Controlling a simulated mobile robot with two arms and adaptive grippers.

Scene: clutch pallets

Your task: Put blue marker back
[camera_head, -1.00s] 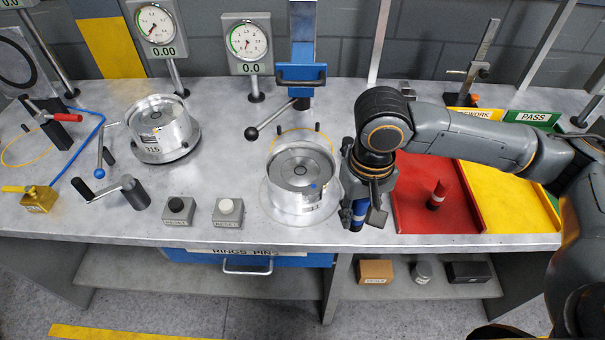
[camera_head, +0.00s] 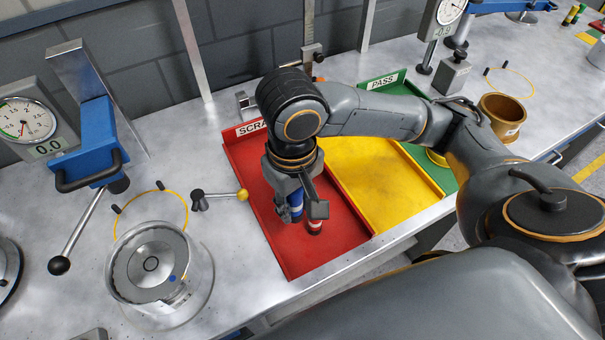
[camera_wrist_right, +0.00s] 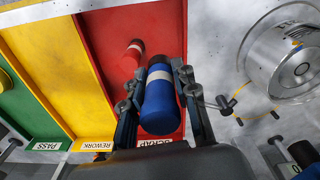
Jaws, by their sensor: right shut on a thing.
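My right gripper (camera_head: 297,205) is over the red scrap tray (camera_head: 273,228). It is shut on the blue marker (camera_head: 296,204), which hangs upright between the fingers. In the right wrist view the blue marker (camera_wrist_right: 160,98), with a pale band, sits between both fingers. A red marker (camera_head: 315,226) stands in the red tray close beside the blue one; in the wrist view the red marker (camera_wrist_right: 133,56) is near its far end. I cannot tell how high the blue marker is above the tray floor. My left gripper is not in view.
A yellow tray (camera_head: 365,175) and a green tray (camera_head: 440,172) adjoin the red tray on the right. A brass cup (camera_head: 503,115) stands at right.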

